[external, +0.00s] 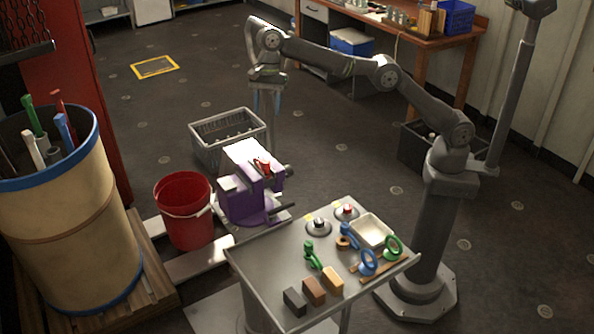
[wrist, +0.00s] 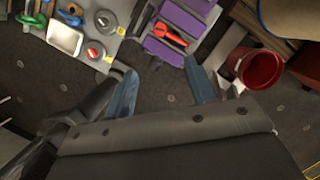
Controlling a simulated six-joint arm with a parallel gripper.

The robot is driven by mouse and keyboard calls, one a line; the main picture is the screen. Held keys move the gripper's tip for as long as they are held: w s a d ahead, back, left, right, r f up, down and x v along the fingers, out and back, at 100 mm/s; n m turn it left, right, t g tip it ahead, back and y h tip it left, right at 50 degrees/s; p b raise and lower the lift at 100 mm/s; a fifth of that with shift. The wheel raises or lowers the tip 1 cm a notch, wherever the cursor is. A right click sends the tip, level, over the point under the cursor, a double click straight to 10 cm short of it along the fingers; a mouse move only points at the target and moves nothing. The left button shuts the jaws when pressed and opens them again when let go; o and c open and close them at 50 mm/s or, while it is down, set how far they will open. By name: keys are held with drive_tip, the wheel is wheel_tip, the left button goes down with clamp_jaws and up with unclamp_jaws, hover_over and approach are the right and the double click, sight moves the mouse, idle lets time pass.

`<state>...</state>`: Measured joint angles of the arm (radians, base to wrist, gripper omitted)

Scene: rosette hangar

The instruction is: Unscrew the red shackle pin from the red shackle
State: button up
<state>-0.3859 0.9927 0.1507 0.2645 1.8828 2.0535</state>
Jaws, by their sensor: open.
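The red shackle (external: 263,166) sits in the purple vise (external: 246,207), near the top of its jaws. In the wrist view the red shackle (wrist: 168,35) lies between the purple vise jaws (wrist: 165,53). The red shackle pin is too small to tell apart from the shackle. My gripper (external: 267,117) hangs pointing down in the air, behind and above the vise and apart from it. In the wrist view my gripper (wrist: 160,66) shows two blue fingers spread wide, with nothing between them.
A red bucket (external: 184,211) stands left of the vise, and a grey crate (external: 229,136) behind it. A metal table (external: 263,262) in front holds blocks, a white tray (external: 371,231) and several colored shackles. A large barrel (external: 60,225) stands at left.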

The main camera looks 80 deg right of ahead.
sight(266, 161)
drive_tip(key=x, duration=1.7)
drive_tip(key=shift+f, duration=0.25)
drive_tip(key=c, duration=1.1)
drive_tip(key=n+g, duration=0.1)
drive_tip(key=n, duration=0.3)
drive_tip(key=shift+w+n, duration=0.15)
drive_tip(key=shift+n, duration=0.15)
drive_tip(key=n+g+h, duration=0.1)
drive_tip(key=n, duration=0.4)
drive_tip(key=shift+r, duration=0.1)
